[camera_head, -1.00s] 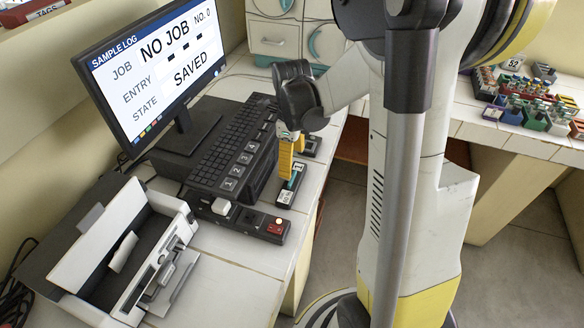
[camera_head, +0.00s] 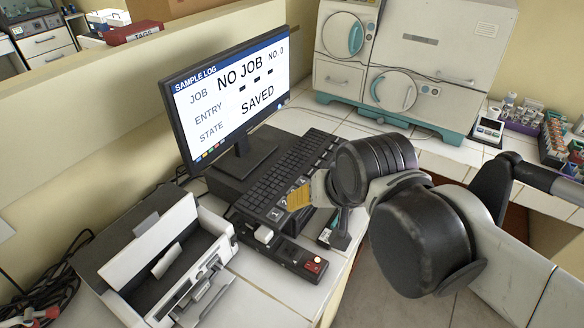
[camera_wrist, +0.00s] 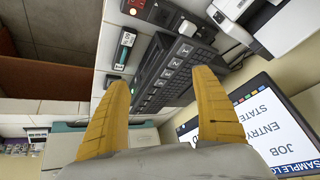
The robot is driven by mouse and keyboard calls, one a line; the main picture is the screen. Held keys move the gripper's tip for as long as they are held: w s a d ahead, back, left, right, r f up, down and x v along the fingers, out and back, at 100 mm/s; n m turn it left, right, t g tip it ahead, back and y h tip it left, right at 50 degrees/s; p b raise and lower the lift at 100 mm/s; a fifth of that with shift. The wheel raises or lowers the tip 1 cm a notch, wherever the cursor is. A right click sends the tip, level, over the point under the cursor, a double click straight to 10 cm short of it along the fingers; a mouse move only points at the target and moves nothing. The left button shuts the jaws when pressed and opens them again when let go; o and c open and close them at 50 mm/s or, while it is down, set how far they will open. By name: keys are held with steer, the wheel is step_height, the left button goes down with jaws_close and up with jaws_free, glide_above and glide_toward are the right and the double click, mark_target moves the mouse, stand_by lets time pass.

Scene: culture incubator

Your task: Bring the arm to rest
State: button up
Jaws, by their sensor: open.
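My gripper (camera_head: 299,198) is in the head view in front of the keyboard's near right part, its yellow finger showing beside the dark wrist. In the wrist view my gripper (camera_wrist: 165,100) shows two yellow fingers spread wide apart with nothing between them. The keyboard (camera_wrist: 165,80) lies beyond the fingers, apart from them. My arm's dark joints cover part of the counter at the right of the head view.
A monitor (camera_head: 225,95) reads NO JOB and SAVED. An open printer-like device (camera_head: 160,250) stands at the front left. A control box with a red button (camera_head: 315,265) lies near the counter edge. Incubators (camera_head: 400,95) stand at the back. Sample racks (camera_head: 555,140) fill the right.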

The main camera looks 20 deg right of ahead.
steer(key=n, duration=0.1)
steer(key=s+a+n, duration=0.1)
steer(key=n, duration=0.1)
steer(key=shift+s+t, duration=0.1)
steer(key=shift+t, duration=0.3)
